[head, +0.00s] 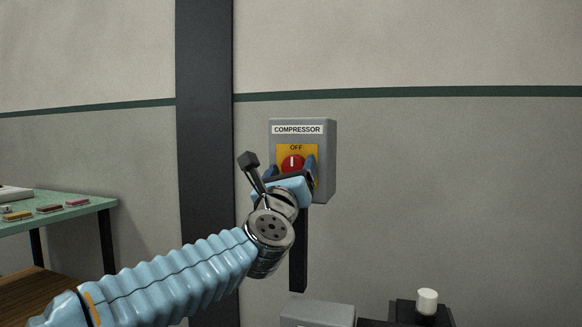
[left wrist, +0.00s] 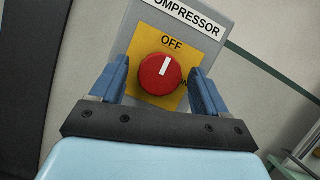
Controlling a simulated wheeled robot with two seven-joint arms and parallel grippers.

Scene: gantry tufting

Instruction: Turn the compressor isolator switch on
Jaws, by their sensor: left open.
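The compressor isolator is a grey wall box (head: 325,150) with a white "COMPRESSOR" label and a yellow plate (head: 311,150). A round red knob (head: 291,162) with a white pointer sits on the plate; the pointer is at "OFF". The knob also shows in the left wrist view (left wrist: 160,75), with "ON" partly visible to its lower right. My left gripper (head: 291,170) is in front of the box. In the left wrist view its blue fingers (left wrist: 161,85) are open, one on each side of the knob, with gaps visible. My right gripper is not in view.
A dark vertical post (head: 204,120) stands left of the box. A green-topped table (head: 80,212) with small coloured pieces is at the left. A grey box (head: 318,314) and a white cylinder (head: 427,301) on a dark stand are at the bottom. The wall to the right is clear.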

